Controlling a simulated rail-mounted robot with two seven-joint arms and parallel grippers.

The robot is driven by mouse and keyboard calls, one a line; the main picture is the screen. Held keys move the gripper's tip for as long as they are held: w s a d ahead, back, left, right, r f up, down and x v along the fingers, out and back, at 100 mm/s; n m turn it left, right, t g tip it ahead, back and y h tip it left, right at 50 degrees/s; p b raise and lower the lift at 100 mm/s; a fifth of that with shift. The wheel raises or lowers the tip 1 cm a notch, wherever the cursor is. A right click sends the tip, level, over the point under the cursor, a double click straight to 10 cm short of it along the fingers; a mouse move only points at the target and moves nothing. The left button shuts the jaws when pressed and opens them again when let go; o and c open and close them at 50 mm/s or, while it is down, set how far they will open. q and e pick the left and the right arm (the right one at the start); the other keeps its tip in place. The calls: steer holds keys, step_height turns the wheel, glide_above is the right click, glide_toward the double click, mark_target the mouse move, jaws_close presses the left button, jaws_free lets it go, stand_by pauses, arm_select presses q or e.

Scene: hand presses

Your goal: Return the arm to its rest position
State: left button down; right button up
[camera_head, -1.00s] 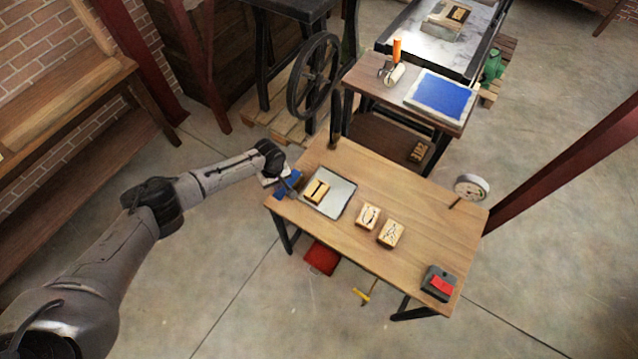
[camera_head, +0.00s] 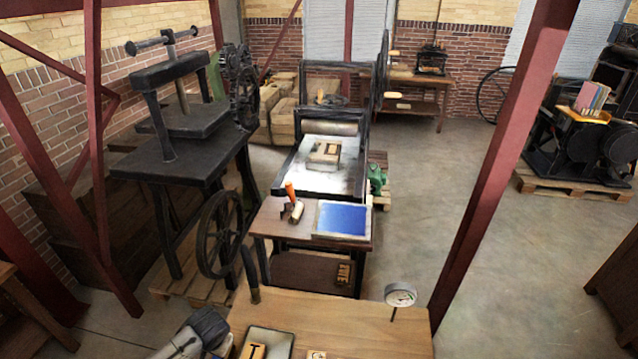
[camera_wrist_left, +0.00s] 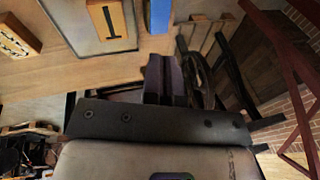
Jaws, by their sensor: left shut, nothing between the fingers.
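My left arm comes in at the bottom edge of the head view, with its gripper (camera_head: 208,330) by the left edge of the wooden table (camera_head: 330,318). In the left wrist view the two fingers of this gripper (camera_wrist_left: 166,78) are together, with nothing between them. They are apart from the type blocks. A wooden block with a dark letter (camera_wrist_left: 112,18) lies on a grey plate with a dark rim (camera_wrist_left: 75,30). This block also shows at the bottom of the head view (camera_head: 253,352). My right gripper is in neither view.
A blue item (camera_wrist_left: 158,15) lies at the table edge near the fingers. Another letter block (camera_wrist_left: 17,38) lies farther left. Behind are a side table with a blue slab (camera_head: 341,219), a flatbed press (camera_head: 322,180) and a black press with a wheel (camera_head: 220,235).

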arm_select(q)
steer(key=w+d+r+m+t, duration=0.2)
steer(key=d+r+m+t, duration=0.1)
steer(key=d+r, duration=0.55)
steer(key=s+d+r+m+t+h, duration=0.1)
steer(key=s+d+r+t, duration=0.15)
steer(key=r, duration=0.25)
steer(key=s+d+r+m+t+h, duration=0.1)
steer(key=s+r, duration=0.3)
steer(key=r, duration=0.1)
steer(key=s+a+n, duration=0.3)
steer(key=s+n, duration=0.1)
steer(key=s, duration=0.9)
steer(key=s+a+f+n+g, duration=0.15)
steer(key=s+f+g, duration=0.35)
steer(key=s+f, duration=1.1)
steer(key=w+p+v, duration=0.2)
steer(key=p+v, duration=0.7)
steer(key=w+r+p+v, duration=0.1)
steer(key=w+p+v, duration=0.1)
steer(key=p+v, duration=0.7)
steer(key=shift+s+a+r+n+h, duration=0.2)
steer(key=shift+r+n+h, duration=0.15)
steer(key=shift+r, duration=0.45)
